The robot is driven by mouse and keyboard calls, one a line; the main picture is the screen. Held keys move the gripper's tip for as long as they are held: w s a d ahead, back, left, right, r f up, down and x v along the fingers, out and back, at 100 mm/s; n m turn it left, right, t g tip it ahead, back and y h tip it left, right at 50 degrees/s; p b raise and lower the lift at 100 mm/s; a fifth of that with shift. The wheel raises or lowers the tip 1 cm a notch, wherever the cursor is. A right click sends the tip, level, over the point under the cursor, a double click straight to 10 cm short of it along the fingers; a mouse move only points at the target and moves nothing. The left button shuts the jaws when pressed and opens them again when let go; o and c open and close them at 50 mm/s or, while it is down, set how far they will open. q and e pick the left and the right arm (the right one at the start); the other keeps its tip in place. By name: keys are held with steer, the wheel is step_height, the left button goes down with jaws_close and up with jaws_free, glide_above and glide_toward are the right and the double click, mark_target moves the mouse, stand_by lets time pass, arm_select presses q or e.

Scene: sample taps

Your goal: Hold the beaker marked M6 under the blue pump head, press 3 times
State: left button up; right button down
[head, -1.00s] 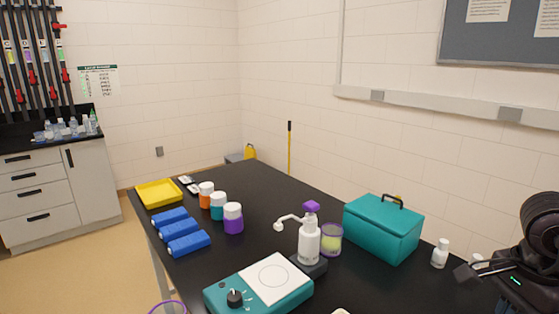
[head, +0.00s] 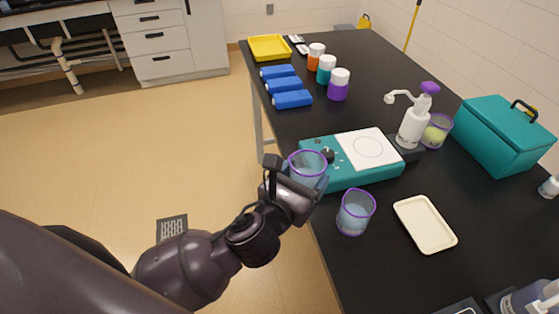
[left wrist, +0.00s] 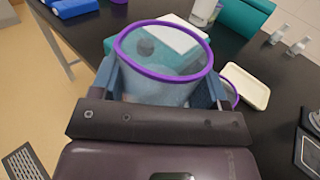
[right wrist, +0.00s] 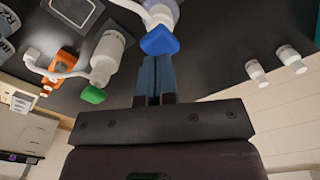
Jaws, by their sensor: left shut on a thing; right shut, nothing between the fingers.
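My left gripper (head: 291,184) is shut on a clear beaker with a purple rim (head: 308,166), held upright at the table's left edge, beside the teal hotplate. The held beaker fills the middle of the left wrist view (left wrist: 160,75); no marking on it is legible. In the right wrist view a blue pump head (right wrist: 159,40) tops a pale bottle. My right gripper (right wrist: 155,72) is shut and empty, its fingertips close to the blue head; I cannot tell if they touch. The right gripper is out of the head view.
A second purple-rimmed beaker (head: 355,213) stands near the held one. A cream tray (head: 425,224), teal hotplate (head: 350,180), purple-headed pump bottle (head: 413,125) and teal box (head: 500,140) are on the table.

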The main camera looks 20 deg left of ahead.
arm_select(q)
steer(key=s+d+f+m+g+h, duration=0.1)
steer(key=s+d+m+g+h, duration=0.4)
steer(key=s+d, duration=0.7)
steer(key=s+d+f+m+g+h, duration=0.1)
steer(key=s+d+m+g+h, duration=0.25)
steer(key=s+d+h, duration=0.85)
steer(key=w+d+y, duration=0.5)
steer(key=w+d, duration=0.6)
steer(key=d, duration=0.2)
steer(key=shift+w+d+m+t, duration=0.3)
steer(key=shift+w+m+t, duration=0.05)
steer(key=shift+m+t, duration=0.1)
arm_select(e)
steer(key=shift+f, duration=1.6)
steer(key=shift+r, duration=1.6)
steer(key=shift+f, duration=1.15)
